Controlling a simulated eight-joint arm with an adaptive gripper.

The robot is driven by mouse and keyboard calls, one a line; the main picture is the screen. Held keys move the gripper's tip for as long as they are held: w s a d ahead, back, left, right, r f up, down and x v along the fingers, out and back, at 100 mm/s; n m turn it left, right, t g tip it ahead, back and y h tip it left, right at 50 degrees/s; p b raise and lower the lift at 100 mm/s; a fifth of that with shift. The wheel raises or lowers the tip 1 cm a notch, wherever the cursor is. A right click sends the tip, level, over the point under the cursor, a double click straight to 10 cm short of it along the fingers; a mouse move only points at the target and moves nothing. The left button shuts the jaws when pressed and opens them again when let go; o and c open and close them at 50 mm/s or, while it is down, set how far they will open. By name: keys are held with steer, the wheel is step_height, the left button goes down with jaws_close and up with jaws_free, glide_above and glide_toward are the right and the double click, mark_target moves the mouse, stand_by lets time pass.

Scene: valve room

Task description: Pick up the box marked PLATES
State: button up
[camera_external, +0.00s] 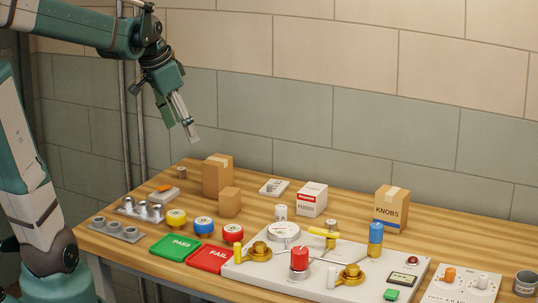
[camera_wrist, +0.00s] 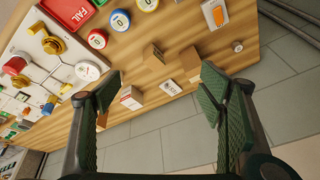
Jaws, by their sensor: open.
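No readable PLATES mark shows in either view. A tall plain cardboard box (camera_external: 217,176) stands at the back left of the table, with a smaller plain cardboard box (camera_external: 230,202) in front of it. Both also show in the wrist view, the tall box (camera_wrist: 191,64) and the small box (camera_wrist: 153,56). A cardboard box marked KNOBS (camera_external: 391,210) stands at the back right. A white box with a red label (camera_external: 312,199) stands between; its lettering is too small to read surely. My gripper (camera_external: 188,132) is open and empty, high above the table's back left.
A valve panel (camera_external: 240,274) with yellow valves and a red knob fills the table's middle front. Green PASS (camera_external: 175,247) and red FAIL (camera_external: 211,258) trays lie left of it, near coloured round gauges. A grey wall stands close behind the table.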

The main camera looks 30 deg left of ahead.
steer(key=w+a+m+g+h+p, duration=0.15)
steer(key=w+m+p, duration=0.4)
steer(key=w, duration=0.65)
steer(key=m+g+h+p, duration=0.2)
steer(key=m+g+p, duration=0.15)
steer(key=m, duration=0.25)
glide_above(215, 159)
step_height(215, 159, down, 6)
steer(key=f+t, duration=0.1)
steer(key=shift+n+y, duration=0.25)
steer(key=f, duration=1)
steer(key=shift+a+f+p, duration=0.2)
steer(key=shift+a+p, duration=0.05)
steer(key=shift+p, duration=0.05)
steer(key=shift+d+f, duration=0.1)
steer(key=shift+x, duration=1.2)
steer(key=shift+x, duration=2.55)
steer(key=shift+w+d, duration=0.1)
steer(key=c, duration=1.1)
